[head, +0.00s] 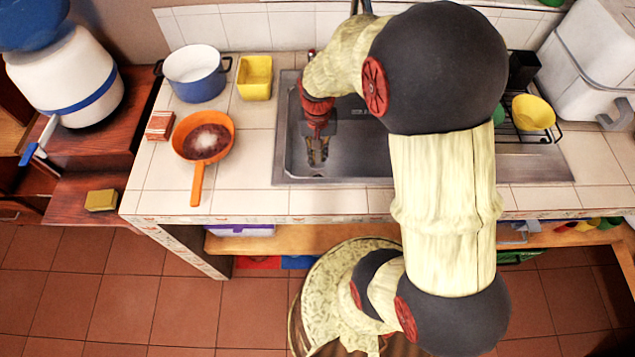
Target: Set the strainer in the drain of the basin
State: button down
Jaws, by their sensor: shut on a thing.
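The metal basin (362,160) is set into the white tiled counter, in the middle of the head view. My gripper (317,160) points down inside the left part of the basin, near its floor. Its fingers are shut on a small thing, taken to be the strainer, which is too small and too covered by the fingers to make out. The drain cannot be told apart under and around the fingertips. My arm hides the right part of the basin.
An orange pan (195,186), a blue-and-white pot (195,80) and a yellow square container (255,77) stand left of the basin. A dish rack with a yellow bowl (533,113) is at right.

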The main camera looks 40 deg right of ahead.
notch_tip(320, 180, down, 10)
jog(key=b, duration=0.4)
jog(key=shift+f, duration=0.2)
jog(key=shift+f, duration=0.1)
jog(key=c, duration=1.8)
grip_release()
notch_tip(320, 180, up, 12)
jog(key=p, duration=0.5)
jog(key=shift+r, duration=0.2)
jog(key=s+a+r+n+t, duration=0.1)
jog(key=a+r, duration=0.2)
jog(key=r, duration=0.4)
jog(key=s+a+r+n+t, duration=0.1)
jog(key=a+r+n, duration=0.1)
jog(key=r, duration=0.4)
jog(key=s+a+r+n+t, duration=0.1)
jog(key=s+a+r, duration=0.1)
jog(key=s+r, duration=0.1)
jog(key=s+a+r+n+t, duration=0.1)
jog(key=s+a+r, duration=0.1)
jog(key=s+r, duration=0.2)
jog(key=s+a+r+n+t, duration=0.1)
jog(key=s+a+r, duration=0.2)
jog(key=r, duration=0.1)
jog(key=shift+s+r+n+t, duration=0.2)
jog(key=shift+n+t, duration=0.1)
jog(key=shift+n, duration=0.1)
